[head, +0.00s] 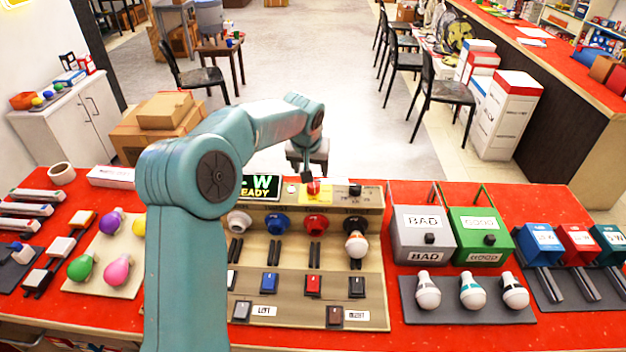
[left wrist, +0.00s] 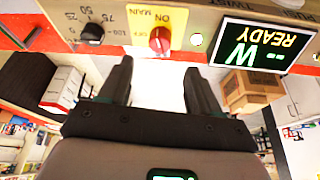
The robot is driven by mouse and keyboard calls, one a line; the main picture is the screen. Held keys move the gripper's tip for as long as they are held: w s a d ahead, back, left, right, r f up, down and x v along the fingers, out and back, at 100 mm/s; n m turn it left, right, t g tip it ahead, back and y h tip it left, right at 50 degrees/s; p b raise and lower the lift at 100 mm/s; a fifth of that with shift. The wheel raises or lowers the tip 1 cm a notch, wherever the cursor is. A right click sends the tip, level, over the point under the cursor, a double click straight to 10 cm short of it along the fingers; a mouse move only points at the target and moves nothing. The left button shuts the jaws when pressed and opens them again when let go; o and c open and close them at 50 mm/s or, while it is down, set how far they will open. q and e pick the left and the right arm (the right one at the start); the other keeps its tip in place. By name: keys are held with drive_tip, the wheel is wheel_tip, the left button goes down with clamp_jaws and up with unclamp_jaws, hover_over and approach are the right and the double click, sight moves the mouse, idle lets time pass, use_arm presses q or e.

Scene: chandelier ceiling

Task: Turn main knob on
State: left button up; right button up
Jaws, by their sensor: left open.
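The red main knob (left wrist: 160,40) sits on a yellow plate (left wrist: 172,17) marked ON, MAIN and OFF in the left wrist view, which shows the panel upside down. In the head view the knob (head: 313,188) is on the console's raised back panel. Which mark the knob points to is hard to tell. My left gripper (left wrist: 158,66) is open and empty, its two dark fingers apart and pointing toward the panel, with the knob between them in the picture. In the head view the left gripper (head: 307,177) is small and dark, just above the knob. My right gripper is not in view.
A READY display (head: 260,187) is left of the knob; a black dial (head: 355,190) is right of it. Grey BAD (head: 408,250) and green GOOD (head: 470,248) boxes stand to the right.

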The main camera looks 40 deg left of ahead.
sight(313, 184)
use_arm(q)
drive_tip(key=p+x, duration=0.1)
drive_tip(key=x, duration=0.7)
drive_tip(key=shift+w+a+f, duration=0.1)
drive_tip(key=shift+w+f, duration=0.05)
drive_tip(key=shift+f, duration=0.2)
